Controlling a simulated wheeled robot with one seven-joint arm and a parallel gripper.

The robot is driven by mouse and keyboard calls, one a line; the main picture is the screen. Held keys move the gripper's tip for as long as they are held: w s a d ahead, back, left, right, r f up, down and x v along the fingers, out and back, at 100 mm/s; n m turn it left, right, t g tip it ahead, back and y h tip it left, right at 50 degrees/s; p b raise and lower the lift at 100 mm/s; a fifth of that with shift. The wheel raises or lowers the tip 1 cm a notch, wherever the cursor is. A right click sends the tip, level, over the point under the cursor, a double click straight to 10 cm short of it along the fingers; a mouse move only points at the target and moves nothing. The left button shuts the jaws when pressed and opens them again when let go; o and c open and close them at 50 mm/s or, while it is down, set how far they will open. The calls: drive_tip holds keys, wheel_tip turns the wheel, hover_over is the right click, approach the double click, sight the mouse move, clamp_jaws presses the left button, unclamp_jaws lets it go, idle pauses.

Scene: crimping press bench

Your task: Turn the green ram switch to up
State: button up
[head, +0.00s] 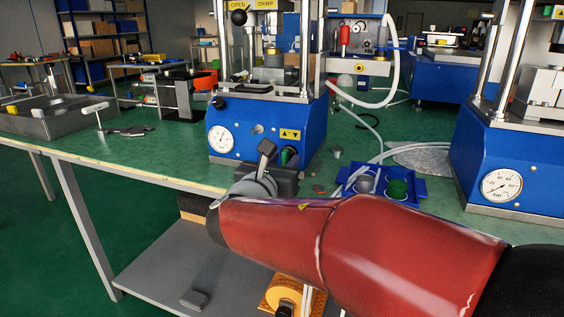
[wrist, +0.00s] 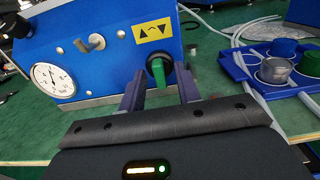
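The green ram switch (wrist: 157,72) is on the blue front of the press, below and right of a yellow arrow label (wrist: 153,32). Its green handle stands roughly upright in the wrist view, beside a dark round base. In the head view, the green switch (head: 285,156) shows only partly behind my gripper (head: 278,153). In the wrist view, my gripper (wrist: 162,84) is open, with one dark finger on each side of the switch. I cannot tell whether either finger touches it.
A gauge (wrist: 53,80) and a metal toggle (wrist: 96,42) are on the same press face. A blue tray (head: 413,188) with a green and a grey round piece sits to the right, near hoses. A second blue press (head: 500,160) stands at the far right.

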drive_tip(key=v, duration=0.7)
drive_tip(key=shift+s, duration=0.35)
drive_tip(key=shift+s+a, duration=0.15)
